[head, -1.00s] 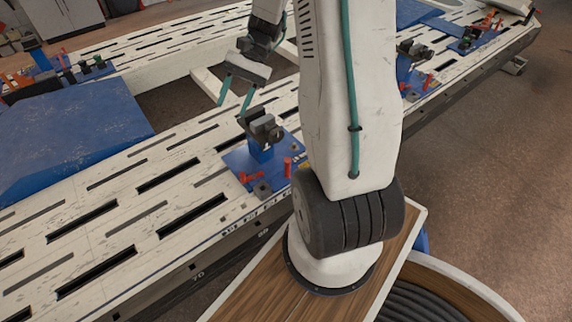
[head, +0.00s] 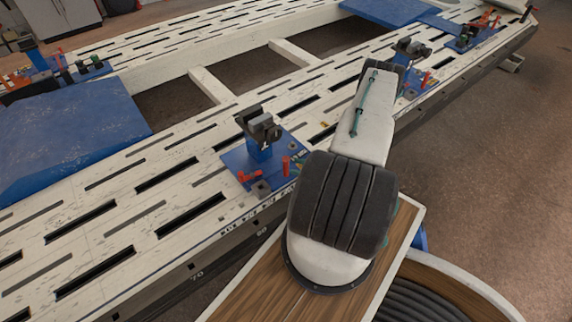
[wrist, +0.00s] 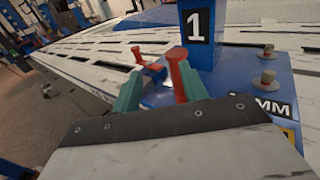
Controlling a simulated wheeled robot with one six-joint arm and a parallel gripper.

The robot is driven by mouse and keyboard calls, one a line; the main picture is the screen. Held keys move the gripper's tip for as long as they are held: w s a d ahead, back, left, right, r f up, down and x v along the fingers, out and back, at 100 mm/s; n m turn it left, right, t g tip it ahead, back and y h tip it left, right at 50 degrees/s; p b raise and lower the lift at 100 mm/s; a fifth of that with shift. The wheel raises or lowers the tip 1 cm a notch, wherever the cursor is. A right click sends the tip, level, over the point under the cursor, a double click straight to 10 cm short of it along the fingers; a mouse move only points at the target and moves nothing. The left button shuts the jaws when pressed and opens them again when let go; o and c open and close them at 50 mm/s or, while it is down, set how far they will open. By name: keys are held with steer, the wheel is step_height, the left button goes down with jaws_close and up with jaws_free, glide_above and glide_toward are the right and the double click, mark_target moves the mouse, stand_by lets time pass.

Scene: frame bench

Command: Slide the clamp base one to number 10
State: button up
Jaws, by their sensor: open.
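In the wrist view, a blue post (wrist: 203,50) bears a white number 1 and stands on the clamp's blue base plate (wrist: 228,84). A red upright handle (wrist: 177,72) stands between or just beyond the teal fingertips of my gripper (wrist: 160,80), close to the right one. A second red handle (wrist: 146,62) lies farther back, near the left fingertip. My gripper is open; I cannot tell whether it touches a handle. In the head view my gripper is hidden behind my arm, which reaches toward a right-hand clamp (head: 408,49) whose number is not readable.
Another blue-based clamp (head: 262,150) stands on the slotted white bench (head: 140,160), left of my arm. Blue panels (head: 65,135) lie on the frame. More clamps stand at the far right (head: 468,40) and far left. Scale numbers run along the bench's side.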

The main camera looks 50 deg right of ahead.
mark_target(286, 164)
steer(key=w+f+h, duration=0.1)
steer(key=w, duration=0.1)
steer(key=w+f+m, duration=0.1)
steer(key=w, duration=0.1)
steer(key=w+f+m+t+h, duration=0.1)
steer(key=w, duration=0.1)
steer(key=shift+w+h, duration=0.3)
steer(key=shift+w, duration=0.1)
jaws_close()
